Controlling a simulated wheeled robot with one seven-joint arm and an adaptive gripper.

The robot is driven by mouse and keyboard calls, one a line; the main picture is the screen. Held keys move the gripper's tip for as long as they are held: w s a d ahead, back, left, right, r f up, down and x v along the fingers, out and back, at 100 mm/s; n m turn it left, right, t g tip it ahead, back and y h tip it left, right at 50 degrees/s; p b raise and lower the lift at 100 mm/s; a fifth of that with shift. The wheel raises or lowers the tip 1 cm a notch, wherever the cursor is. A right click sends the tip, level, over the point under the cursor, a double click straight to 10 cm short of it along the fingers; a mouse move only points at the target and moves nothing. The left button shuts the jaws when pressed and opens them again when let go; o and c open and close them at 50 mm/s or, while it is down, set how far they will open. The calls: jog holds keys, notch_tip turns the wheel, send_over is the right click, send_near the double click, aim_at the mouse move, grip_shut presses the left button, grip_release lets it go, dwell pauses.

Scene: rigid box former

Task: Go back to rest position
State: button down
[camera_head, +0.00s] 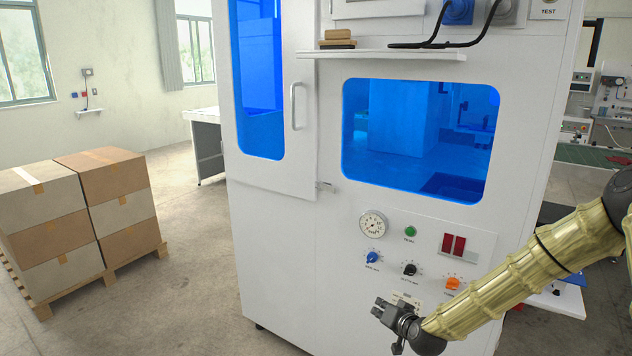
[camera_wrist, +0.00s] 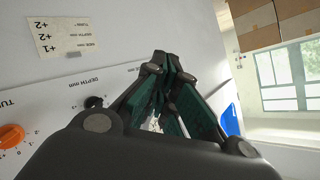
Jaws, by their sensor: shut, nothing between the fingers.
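My gripper (camera_head: 384,308) is in front of the lower part of the white machine (camera_head: 275,245), below its control knobs, with my gold arm reaching in from the right. In the wrist view my gripper (camera_wrist: 170,62) shows its dark fingers with green pads drawn together at the tips, with nothing held between them. The black knob (camera_head: 410,270) and the orange knob (camera_head: 453,284) sit just above my gripper in the head view. The orange knob (camera_wrist: 12,136) and part of the black knob (camera_wrist: 94,102) also show in the wrist view, beside the fingers.
The machine's panel also has a blue knob (camera_head: 372,257), a round gauge (camera_head: 373,224), a green button (camera_head: 410,231) and a red switch (camera_head: 453,245). A shelf (camera_head: 385,55) juts out above the window. Stacked boxes (camera_head: 110,178) stand on a pallet at left, with open floor between.

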jog(key=s+a+f+n+g+p, duration=0.1)
jog(key=s+a+f+g, duration=0.15)
jog(key=s+f, duration=0.8)
jog(key=s+a+f+n+g, duration=0.1)
jog(key=s+f+g, duration=0.45)
jog(key=s, duration=0.85)
jog(key=s+d+f+g+h, duration=0.2)
jog(key=s+d+f, duration=0.1)
jog(key=s, duration=1.1)
jog(key=s+d+f+n+g+h+p, duration=0.1)
jog(key=s+d+f+g, duration=0.1)
jog(key=s, duration=1.1)
jog(key=shift+s+d+f+h, duration=0.4)
jog(key=shift+d+f, duration=0.05)
jog(key=shift+d, duration=0.3)
